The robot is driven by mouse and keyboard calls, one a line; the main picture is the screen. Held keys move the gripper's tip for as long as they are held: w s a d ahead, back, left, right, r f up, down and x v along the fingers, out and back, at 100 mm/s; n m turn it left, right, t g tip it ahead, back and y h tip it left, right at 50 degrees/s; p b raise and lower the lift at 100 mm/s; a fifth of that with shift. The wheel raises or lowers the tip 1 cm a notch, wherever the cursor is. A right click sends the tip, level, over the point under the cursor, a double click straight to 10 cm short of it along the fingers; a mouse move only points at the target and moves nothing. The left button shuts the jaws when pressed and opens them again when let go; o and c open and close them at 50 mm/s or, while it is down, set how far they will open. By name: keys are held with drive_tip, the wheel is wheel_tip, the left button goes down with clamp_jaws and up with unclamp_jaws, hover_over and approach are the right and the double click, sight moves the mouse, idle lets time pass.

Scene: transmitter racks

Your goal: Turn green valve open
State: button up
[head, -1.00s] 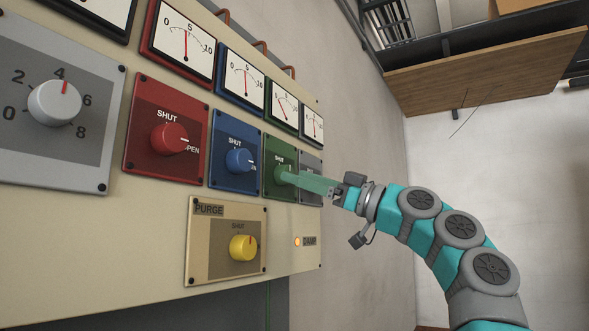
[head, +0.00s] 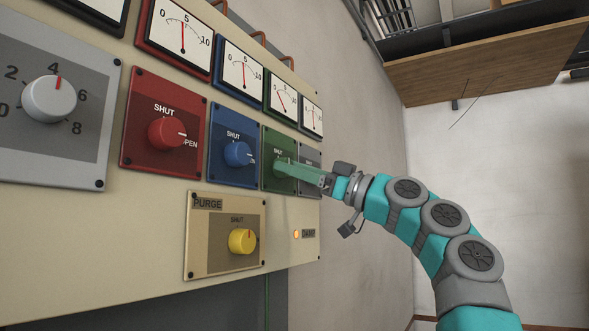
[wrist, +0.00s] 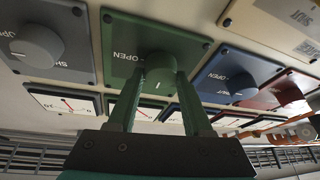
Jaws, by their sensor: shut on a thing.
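The green valve panel (head: 268,183) is on the rack front, right of the blue one. My gripper (head: 283,166) reaches it from the right, with its greenish fingers shut on the green knob. In the wrist view, which is upside down, the green panel (wrist: 190,50) is in the middle. The fingers (wrist: 160,85) grip the green knob (wrist: 158,65) from both sides. A white mark shows on the knob face, between the fingers, and the word OPEN is on the panel to the left of the knob. In the head view the fingers hide most of the knob.
A red valve (head: 167,134), a blue valve (head: 238,154) and a grey panel (head: 309,157) flank the green one. A yellow PURGE knob (head: 242,241) is below. Gauges (head: 283,98) line the top. A wooden board (head: 485,70) is at upper right.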

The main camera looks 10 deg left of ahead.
clamp_jaws()
drive_tip(key=shift+s+m+b, duration=0.1)
drive_tip(key=shift+m+b, duration=0.3)
drive_tip(key=shift+m, duration=0.1)
drive_tip(key=shift+s+m+t+h+p, duration=0.15)
drive_tip(key=shift+m+t+h, duration=1.15)
drive_tip(key=shift+m, duration=2.65)
drive_tip(key=shift+w+m+t+h+p, duration=0.1)
drive_tip(key=shift+m+t+h, duration=1.25)
drive_tip(key=shift+m, duration=2.55)
drive_tip(key=shift+s+m+t+h+p, duration=0.15)
drive_tip(key=shift+m+t+h, duration=1.15)
drive_tip(key=shift+m, duration=2.65)
drive_tip(key=shift+t+y, duration=0.25)
drive_tip(key=shift+t, duration=0.3)
drive_tip(key=o, duration=1)
unclamp_jaws()
